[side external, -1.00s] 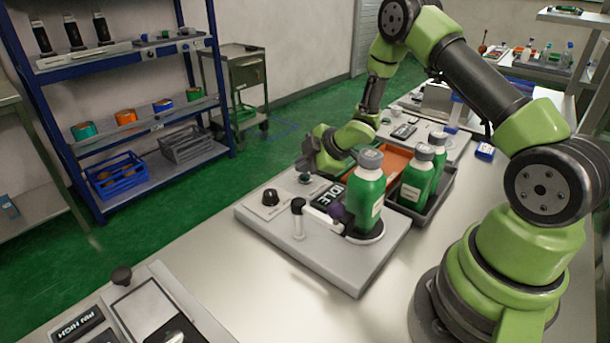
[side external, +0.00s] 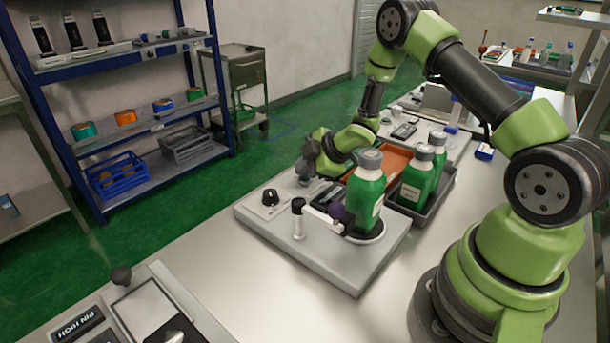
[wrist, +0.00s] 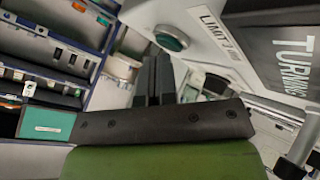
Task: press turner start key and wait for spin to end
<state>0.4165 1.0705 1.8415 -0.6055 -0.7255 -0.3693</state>
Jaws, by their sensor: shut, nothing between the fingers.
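The turner (side external: 300,250) is a grey slab unit on the bench. A green bottle (side external: 366,192) with a grey cap stands upright on its round plate, beside a dark purple roller (side external: 338,212). My gripper (side external: 304,172) is shut and empty, low over the turner's far-left corner, where it hides the key in the side view. In the wrist view a green round key (wrist: 172,38) shows just beyond my shut fingers (wrist: 153,65); I cannot tell whether they touch it. The turner's display (wrist: 285,45) reads "TURNING" there.
A black knob (side external: 268,198) and a black-topped post (side external: 298,218) stand on the turner. A dark tray (side external: 440,192) with more green bottles and an orange tray (side external: 393,162) lie behind it.

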